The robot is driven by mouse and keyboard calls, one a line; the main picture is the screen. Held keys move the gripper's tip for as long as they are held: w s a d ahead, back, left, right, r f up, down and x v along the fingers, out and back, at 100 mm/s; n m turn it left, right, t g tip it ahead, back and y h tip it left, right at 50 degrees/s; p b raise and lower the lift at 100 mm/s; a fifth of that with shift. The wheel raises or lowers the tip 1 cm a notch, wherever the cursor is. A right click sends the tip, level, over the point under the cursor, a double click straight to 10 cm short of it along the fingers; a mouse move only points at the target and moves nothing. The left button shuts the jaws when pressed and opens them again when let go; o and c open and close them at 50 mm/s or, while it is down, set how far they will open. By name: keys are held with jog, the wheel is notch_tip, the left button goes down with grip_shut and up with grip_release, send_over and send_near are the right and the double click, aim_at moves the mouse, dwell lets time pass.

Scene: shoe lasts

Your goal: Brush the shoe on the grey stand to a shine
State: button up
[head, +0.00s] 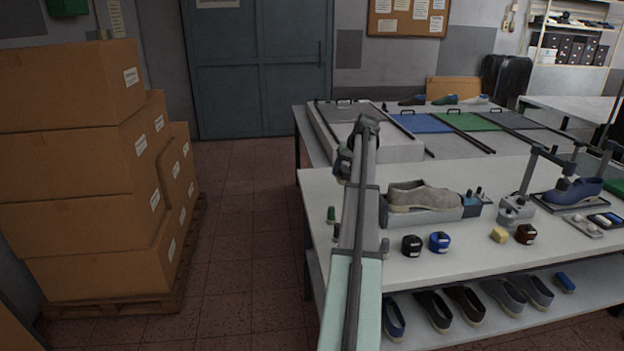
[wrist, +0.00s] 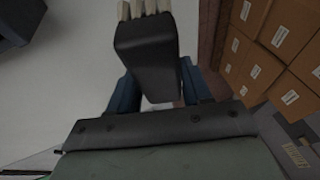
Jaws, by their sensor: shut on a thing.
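A grey-beige shoe (head: 422,194) sits on a low grey stand (head: 425,216) on the white table, just right of my arm in the head view. In the wrist view, my gripper (wrist: 158,88) is shut on a black-bodied brush (wrist: 150,48). The brush's pale bristles point to the top of that picture. In the head view, my gripper (head: 343,165) is a small dark shape by the far end of my arm, left of the shoe and apart from it. The brush cannot be made out there. My arm hides part of the table left of the stand.
Black (head: 411,245) and blue (head: 439,242) containers stand before the grey stand.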

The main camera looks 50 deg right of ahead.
jog(key=s+d+r+m, duration=0.1)
jog(key=s+d+r, duration=0.2)
jog(key=s+d, duration=0.55)
jog(key=s+d+r+m, duration=0.1)
jog(key=s+d+r, duration=0.15)
jog(key=s, duration=1.05)
jog(key=s+d+r+m, duration=0.1)
jog(key=s+d+r, duration=0.2)
jog(key=s+d, duration=0.55)
jog(key=shift+t, duration=0.3)
jog(key=shift+w+a+f, duration=0.1)
jog(key=shift+a+f, duration=2.5)
jog(key=shift+a, duration=0.25)
jog(key=shift+w+f, duration=0.1)
jog(key=shift+w+a+f, duration=0.15)
jog(key=shift+f, duration=0.3)
jog(key=shift+w+a+f, duration=0.1)
jog(key=shift+a+f, duration=0.05)
jog(key=shift+f, duration=0.3)
jog(key=shift+s+d, duration=0.1)
